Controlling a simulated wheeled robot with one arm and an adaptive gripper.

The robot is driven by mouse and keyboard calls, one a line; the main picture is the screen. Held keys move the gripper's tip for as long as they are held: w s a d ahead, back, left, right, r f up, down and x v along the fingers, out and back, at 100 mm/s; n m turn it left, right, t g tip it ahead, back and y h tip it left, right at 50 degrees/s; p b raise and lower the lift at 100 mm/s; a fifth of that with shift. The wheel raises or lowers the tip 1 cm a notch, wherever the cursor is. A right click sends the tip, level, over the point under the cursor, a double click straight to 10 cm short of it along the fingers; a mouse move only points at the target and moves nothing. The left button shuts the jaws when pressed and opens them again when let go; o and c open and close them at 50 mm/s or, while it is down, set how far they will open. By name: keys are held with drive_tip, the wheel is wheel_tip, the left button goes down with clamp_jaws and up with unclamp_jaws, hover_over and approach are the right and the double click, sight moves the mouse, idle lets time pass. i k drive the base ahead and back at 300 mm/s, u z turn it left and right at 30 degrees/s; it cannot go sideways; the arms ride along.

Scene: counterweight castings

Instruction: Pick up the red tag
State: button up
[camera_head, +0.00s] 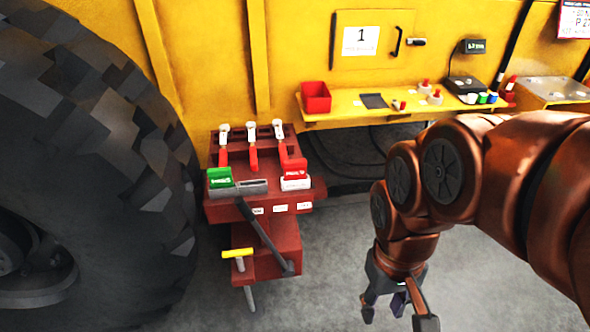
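A red tag (295,168) with white lettering stands on the right of the dark red stand (285,238), at or on a white block (295,184). A green tag (219,177) with white lettering stands on the left of the same stand, by a grey slotted piece (252,187). My gripper (397,308) hangs low at the right over the floor, well apart from the red tag. Its fingers are spread and nothing shows between them. Its lowest part reaches near the bottom edge of the picture.
Red-handled levers (252,150) rise behind the tags. A black lever (262,235) and yellow T-handle (237,253) stick out in front. A big tyre (95,160) closes the left side. A yellow shelf (345,107) holds a red bin (316,97) and small items.

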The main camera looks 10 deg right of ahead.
sight(295, 168)
drive_tip(key=z, duration=1.4)
drive_tip(key=i, duration=0.65)
drive_tip(key=u, duration=2.75)
